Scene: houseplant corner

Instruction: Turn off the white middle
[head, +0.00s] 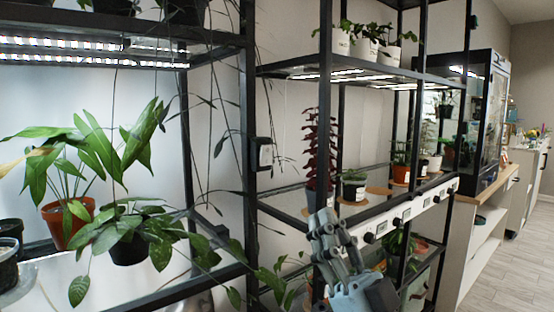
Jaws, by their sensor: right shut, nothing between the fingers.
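A white control strip (420,207) runs along the front edge of the middle shelf of the right-hand black rack. It carries several small dark knobs and displays. One knob (369,237) is at its near left end, one (397,223) is around the middle, and another (437,199) is farther right. I cannot tell their settings. My right gripper (323,222), grey-teal, is shut and empty. Its fingers point up, left of the strip's near end and in front of the shelf edge. I cannot tell whether it touches anything. My left gripper is not in view.
A dark red plant (319,150) and a small potted plant (354,184) stand on the middle shelf behind my gripper. Lit lamps (345,76) are under the shelf above. Leafy plants fill the left rack. The wooden floor (505,255) at right is clear.

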